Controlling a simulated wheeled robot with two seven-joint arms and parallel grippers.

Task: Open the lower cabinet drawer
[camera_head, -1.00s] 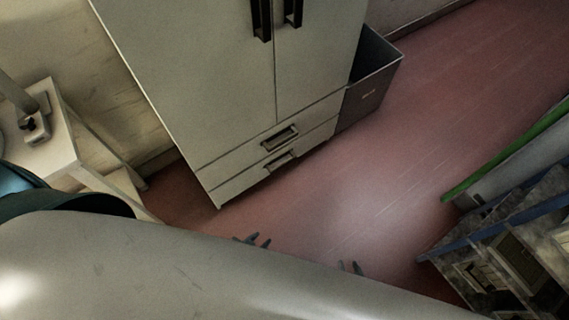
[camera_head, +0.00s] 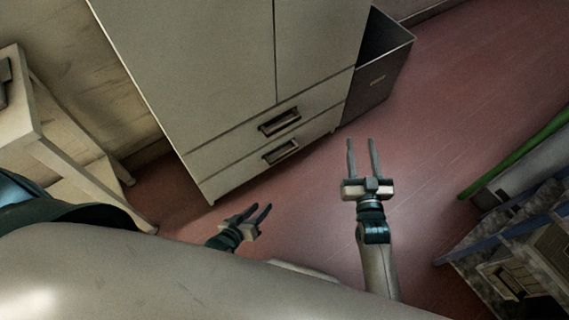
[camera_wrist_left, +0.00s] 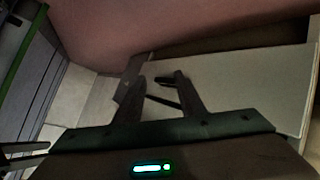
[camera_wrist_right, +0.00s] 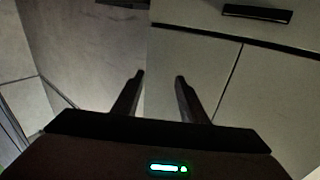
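The pale cabinet (camera_head: 215,75) stands at the upper middle of the head view. Its lower drawer (camera_head: 240,177) is closed, with a dark recessed handle (camera_head: 281,152). The upper drawer (camera_head: 235,142) above it is also closed, with a similar handle (camera_head: 279,121). My left gripper (camera_head: 260,206) is open and empty, low in front of the cabinet and apart from the lower handle. In the left wrist view a dark bar shows between its fingers; I cannot tell what it is. My right gripper (camera_head: 360,142) is open and empty, right of the drawers.
A grey bin (camera_head: 378,78) stands against the cabinet's right side. A pale wooden stand (camera_head: 60,135) is at the left. A machine or bench with a green edge (camera_head: 515,155) is at the right. Red floor (camera_head: 440,110) is clear between the bin and the bench.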

